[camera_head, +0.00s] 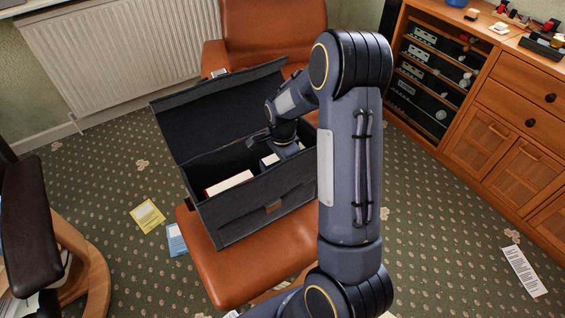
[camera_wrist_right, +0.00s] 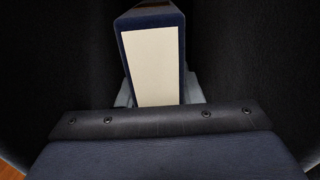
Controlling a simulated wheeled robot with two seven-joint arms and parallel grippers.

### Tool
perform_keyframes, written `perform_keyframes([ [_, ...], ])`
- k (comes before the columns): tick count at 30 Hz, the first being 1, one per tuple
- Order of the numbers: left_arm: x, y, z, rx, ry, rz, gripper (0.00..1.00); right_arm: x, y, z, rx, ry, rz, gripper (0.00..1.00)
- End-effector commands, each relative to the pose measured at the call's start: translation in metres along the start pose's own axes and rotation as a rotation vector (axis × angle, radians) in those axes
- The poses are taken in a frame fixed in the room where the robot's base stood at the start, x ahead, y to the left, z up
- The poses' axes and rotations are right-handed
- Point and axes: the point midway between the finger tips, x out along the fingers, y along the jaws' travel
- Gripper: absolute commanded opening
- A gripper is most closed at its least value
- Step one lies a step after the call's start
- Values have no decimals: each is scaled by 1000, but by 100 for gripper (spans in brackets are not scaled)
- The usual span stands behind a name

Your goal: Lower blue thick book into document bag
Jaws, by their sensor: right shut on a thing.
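The document bag (camera_head: 255,214) is a dark grey case with its lid raised, standing on an orange-brown leather seat. My right arm reaches over its near right side, and my right gripper (camera_head: 281,150) is down in the opening. It is shut on the blue thick book (camera_wrist_right: 180,22), whose cream page block (camera_wrist_right: 153,68) faces the right wrist camera. Dark walls of the bag show on both sides of the book there. In the head view the gripper and bag wall hide most of the book. My left gripper is not in view.
A white book with a red edge (camera_head: 230,183) is in the bag, left of my gripper. An orange leather chair (camera_head: 265,30) stands behind. A wooden cabinet (camera_head: 500,100) is at right. A yellow booklet (camera_head: 147,215) and a blue booklet (camera_head: 176,240) lie on the carpet.

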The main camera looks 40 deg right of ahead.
Motion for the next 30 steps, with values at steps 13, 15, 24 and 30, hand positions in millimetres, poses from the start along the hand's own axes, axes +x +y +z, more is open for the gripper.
perform_keyframes([
  [13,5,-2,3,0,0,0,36,8,0,0,0,0,-1,0],
  [15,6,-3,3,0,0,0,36,10,0,0,0,0,-1,0],
  [24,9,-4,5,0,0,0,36,15,0,0,0,0,-1,0],
  [30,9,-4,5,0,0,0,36,16,0,0,0,0,-1,47],
])
